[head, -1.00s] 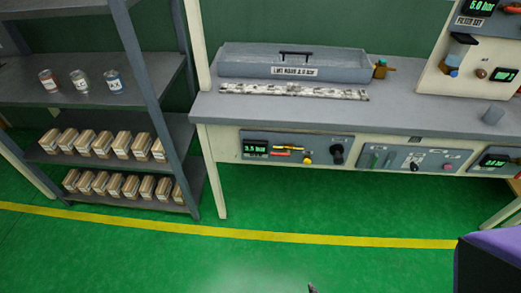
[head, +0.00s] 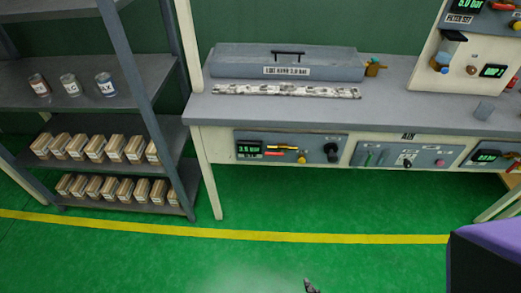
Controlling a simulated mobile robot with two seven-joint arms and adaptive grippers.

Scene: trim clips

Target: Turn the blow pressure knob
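The left control panel (head: 290,147) under the bench's front edge has a green display reading about 3.5 bar, a yellow and red lever (head: 282,147), a small yellow knob (head: 302,158) and a large black knob (head: 332,150). The middle panel (head: 385,156) has a black knob (head: 407,162) and coloured controls. A right panel (head: 489,156) also has a green display. The labels are too small to tell which knob is for blow pressure. A dark tip at the bottom edge seems to be my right gripper (head: 311,286), far from the panels. My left gripper is not seen.
A shelf rack (head: 130,75) with cans and small boxes stands left. Green floor (head: 270,200) with a yellow line (head: 300,236) is clear.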

